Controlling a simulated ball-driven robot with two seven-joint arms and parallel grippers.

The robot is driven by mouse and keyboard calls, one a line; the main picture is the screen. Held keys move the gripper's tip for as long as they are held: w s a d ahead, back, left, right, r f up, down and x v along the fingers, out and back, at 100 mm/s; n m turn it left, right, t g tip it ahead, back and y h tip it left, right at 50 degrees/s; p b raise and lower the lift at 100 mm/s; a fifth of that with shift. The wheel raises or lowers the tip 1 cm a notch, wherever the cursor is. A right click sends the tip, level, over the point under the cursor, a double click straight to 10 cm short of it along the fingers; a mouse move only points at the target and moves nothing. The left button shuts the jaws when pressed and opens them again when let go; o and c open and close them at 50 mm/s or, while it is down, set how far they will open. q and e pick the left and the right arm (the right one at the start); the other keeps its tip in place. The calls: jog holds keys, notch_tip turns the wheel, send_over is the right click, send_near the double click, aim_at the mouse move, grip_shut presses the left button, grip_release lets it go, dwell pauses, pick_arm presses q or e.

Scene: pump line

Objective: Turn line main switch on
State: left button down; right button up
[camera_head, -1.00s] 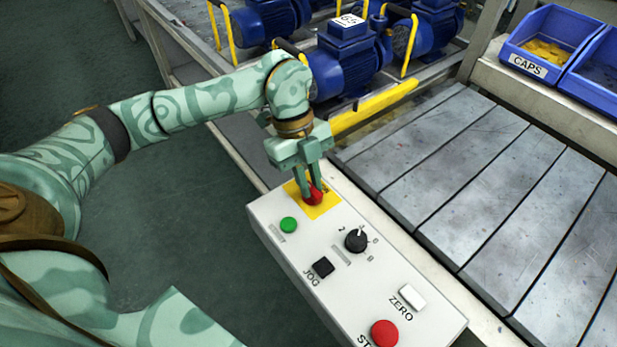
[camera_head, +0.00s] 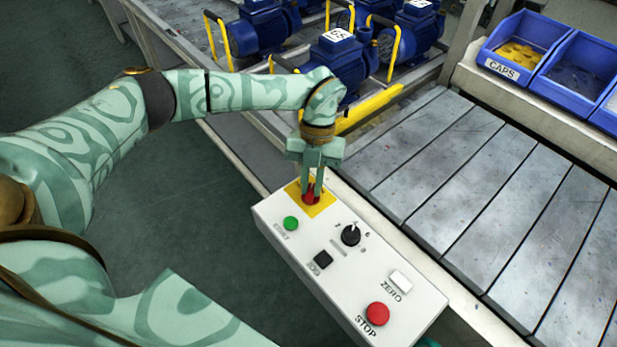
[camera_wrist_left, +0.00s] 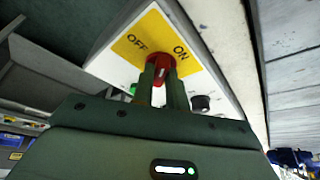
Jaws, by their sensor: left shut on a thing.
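The line main switch is a red rotary knob (camera_head: 311,197) on a yellow plate at the far end of the white control box (camera_head: 290,258). My left gripper (camera_head: 312,188) points down from above and is shut on the red knob. In the left wrist view the knob (camera_wrist_left: 163,66) shows between the two fingers. The yellow plate (camera_wrist_left: 158,38) there reads OFF on the left and ON on the right. The fingers hide part of the knob, and I cannot tell for sure which label it points at. My right gripper is not in view.
The box also carries a green START button (camera_head: 291,223), a black selector (camera_head: 351,235), a black JOG button (camera_head: 323,260), a white ZERO button (camera_head: 401,281) and a red STOP button (camera_head: 378,313). A slatted conveyor (camera_head: 470,190) lies to the right. Blue pumps (camera_head: 337,62) stand behind.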

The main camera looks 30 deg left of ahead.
pick_arm(q)
jog(key=m, duration=0.1)
jog(key=m+y+p, duration=0.1)
jog(key=m, duration=0.1)
jog(key=m+p, duration=0.1)
jog(key=shift+w+d+r+y, duration=0.1)
jog(key=shift+d+r+y, duration=0.15)
jog(key=shift+y, duration=0.15)
jog(key=shift+d+f+m+y+p, duration=0.15)
jog(key=shift+m+y+p, duration=0.5)
jog(key=shift+m, duration=1.05)
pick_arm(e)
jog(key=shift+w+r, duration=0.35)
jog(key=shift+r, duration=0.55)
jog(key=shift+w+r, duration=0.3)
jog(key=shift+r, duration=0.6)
pick_arm(q)
jog(key=c, duration=1.4)
grip_release()
